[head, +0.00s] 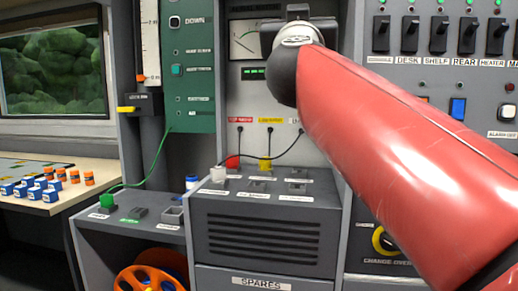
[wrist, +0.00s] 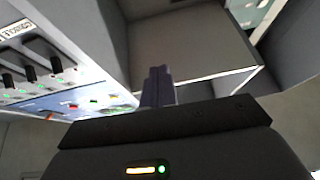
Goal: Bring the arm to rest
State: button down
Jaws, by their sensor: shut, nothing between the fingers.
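My arm, in red, crosses the right half of the head view from the lower right up to the top middle. My gripper shows in the wrist view (wrist: 160,75), where its two dark fingers stand together, shut and empty. In the wrist view the fingers appear in front of a grey open shelf or box (wrist: 190,45), apart from it as far as I can tell. In the head view the gripper's fingers cannot be made out.
A grey console (head: 265,235) with vents stands below the arm. A switch panel (head: 440,60) is behind it at right. At left, a table (head: 75,165) bears blue and orange pieces. An orange reel (head: 150,280) sits low. A green cable (head: 150,170) hangs at left.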

jog(key=s+a+f+n+g+y, duration=0.1)
jog(key=s+f+n+g+y, duration=0.15)
jog(key=f, duration=0.65)
jog(key=s+f+n+g+y, duration=0.1)
jog(key=f+n+g+y, duration=0.15)
jog(key=f, duration=0.65)
jog(key=s+a+f+n+g+y, duration=0.1)
jog(key=s+f+g+y, duration=0.15)
jog(key=f, duration=0.55)
jog(key=s+d+f+m+g+h, duration=0.1)
jog(key=s+d+f+g, duration=0.2)
jog(key=f, duration=0.6)
jog(key=s+d+f+m+g+h, duration=0.2)
jog(key=s+d+f+g, duration=0.2)
jog(key=s+f, duration=0.4)
jog(key=s+d+f+m+g+h, duration=0.1)
jog(key=s+f, duration=0.4)
jog(key=f, duration=0.7)
jog(key=d+m+g, duration=0.1)
jog(key=d+g, duration=0.1)
jog(key=shift+s+d, duration=0.2)
jog(key=shift+d, duration=0.1)
jog(key=shift+f+g+h, duration=0.1)
jog(key=shift+g+h, duration=0.15)
